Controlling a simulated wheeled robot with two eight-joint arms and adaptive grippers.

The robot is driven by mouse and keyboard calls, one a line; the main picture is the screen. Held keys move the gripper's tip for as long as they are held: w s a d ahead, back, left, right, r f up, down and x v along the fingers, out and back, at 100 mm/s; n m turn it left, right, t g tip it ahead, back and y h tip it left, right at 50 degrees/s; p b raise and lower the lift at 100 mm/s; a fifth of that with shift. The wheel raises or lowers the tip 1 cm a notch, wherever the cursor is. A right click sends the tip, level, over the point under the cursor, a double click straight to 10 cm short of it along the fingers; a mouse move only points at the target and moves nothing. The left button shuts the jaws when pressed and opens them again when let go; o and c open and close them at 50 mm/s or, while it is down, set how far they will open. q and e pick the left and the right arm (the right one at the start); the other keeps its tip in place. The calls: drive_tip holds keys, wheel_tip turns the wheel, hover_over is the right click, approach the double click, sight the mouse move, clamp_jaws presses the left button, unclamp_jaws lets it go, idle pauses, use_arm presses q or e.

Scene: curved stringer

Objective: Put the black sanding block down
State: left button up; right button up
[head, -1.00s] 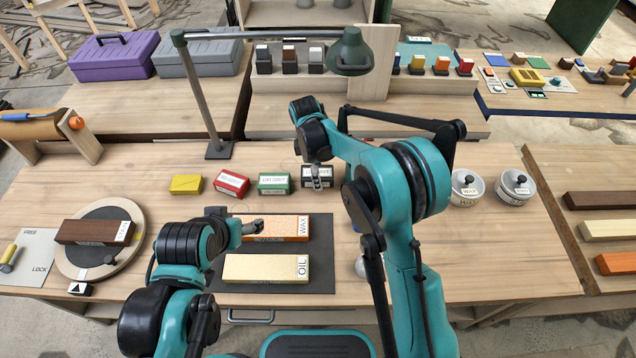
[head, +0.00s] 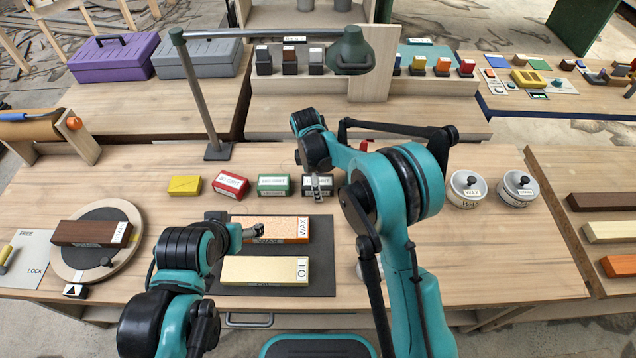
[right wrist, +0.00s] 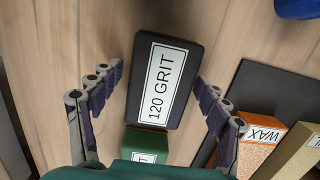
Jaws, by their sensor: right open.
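The black sanding block (head: 325,191), labelled 120 GRIT, sits on the workbench at the right end of the row of blocks. In the right wrist view the block (right wrist: 165,80) lies label up, beside the green block (right wrist: 148,146). My right gripper (head: 317,187) is over it. Its fingers (right wrist: 150,88) are spread wide, one on each side, with visible gaps to the block. My left gripper (head: 258,230) hangs by the orange WAX board (head: 285,224); its finger opening is too small to read.
A red block (head: 231,184), the green block (head: 273,184) and a yellow block (head: 185,184) stand left of the black one. A dark mat (head: 325,264) with two boards lies in front. A lamp (head: 351,52) overhangs behind. Two tins (head: 467,190) stand right.

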drive_tip(key=shift+r, duration=0.25)
drive_tip(key=s+d+r+m+t+p, duration=0.1)
drive_tip(key=s+d+r+m+p, duration=0.1)
drive_tip(key=r, duration=0.7)
drive_tip(key=s+d+r+m+p, duration=0.1)
drive_tip(key=r+p, duration=0.1)
drive_tip(key=r, duration=0.6)
drive_tip(key=s+d+r+m+t+y, duration=0.1)
drive_tip(key=s+d+r+m+t, duration=0.1)
drive_tip(key=s+d+r+m, duration=0.4)
drive_tip(key=s+d+f+m+t, duration=0.1)
drive_tip(key=s+d+m, duration=0.3)
drive_tip(key=s, duration=0.4)
drive_tip(key=s+d+f+m+t, duration=0.2)
drive_tip(key=s+d+m+t, duration=0.1)
drive_tip(key=s, duration=0.4)
drive_tip(key=shift+s+d+m, duration=0.35)
drive_tip(key=shift+d+m, duration=0.5)
drive_tip(key=shift+m, duration=0.15)
drive_tip(key=shift+o, duration=0.5)
